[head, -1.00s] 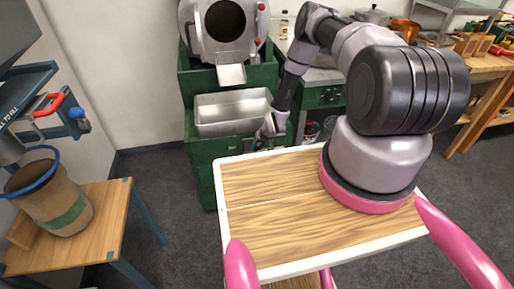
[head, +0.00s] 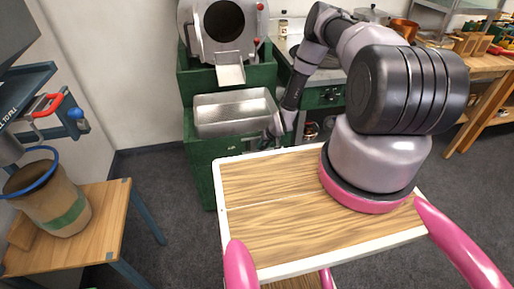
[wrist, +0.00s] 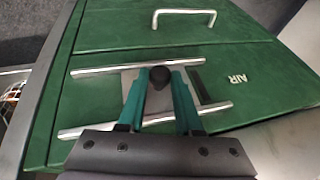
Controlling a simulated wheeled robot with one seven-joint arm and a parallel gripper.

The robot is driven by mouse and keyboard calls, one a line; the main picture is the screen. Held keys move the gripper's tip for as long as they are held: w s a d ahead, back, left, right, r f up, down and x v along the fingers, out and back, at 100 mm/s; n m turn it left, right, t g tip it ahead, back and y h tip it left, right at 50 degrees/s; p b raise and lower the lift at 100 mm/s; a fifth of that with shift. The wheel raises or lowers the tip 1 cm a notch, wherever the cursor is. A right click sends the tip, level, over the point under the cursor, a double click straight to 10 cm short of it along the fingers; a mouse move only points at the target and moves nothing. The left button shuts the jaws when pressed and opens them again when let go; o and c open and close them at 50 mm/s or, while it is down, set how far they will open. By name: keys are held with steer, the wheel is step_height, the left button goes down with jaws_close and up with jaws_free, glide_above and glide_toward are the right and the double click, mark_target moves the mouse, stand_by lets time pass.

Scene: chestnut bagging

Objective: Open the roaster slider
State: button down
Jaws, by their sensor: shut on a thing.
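In the wrist view the roaster slider is a grey plate (wrist: 130,78) between two metal rails on a green panel marked AIR. A dark round knob (wrist: 160,76) stands up from the plate. My gripper (wrist: 160,84) has its two teal fingers on either side of the knob, shut on it. A dark slot (wrist: 197,84) shows to the right of the plate, on the side of the AIR mark. In the head view my gripper (head: 272,128) is beside the green roaster stand (head: 205,165), and the slider is hidden there.
A metal handle (wrist: 184,12) sits on the green panel beyond the slider. In the head view a metal tray (head: 235,125) stands beside my gripper, below the roaster drum's chute (head: 231,75). A wooden table (head: 112,235) with a sack (head: 62,208) is at left.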

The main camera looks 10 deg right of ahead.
steer(key=d, duration=0.5)
steer(key=shift+d, duration=0.2)
steer(key=c, duration=0.6)
jaws_free()
steer(key=v, duration=1)
steer(key=shift+s+d+r, duration=0.1)
steer(key=shift+r, duration=0.25)
steer(key=shift+r, duration=0.1)
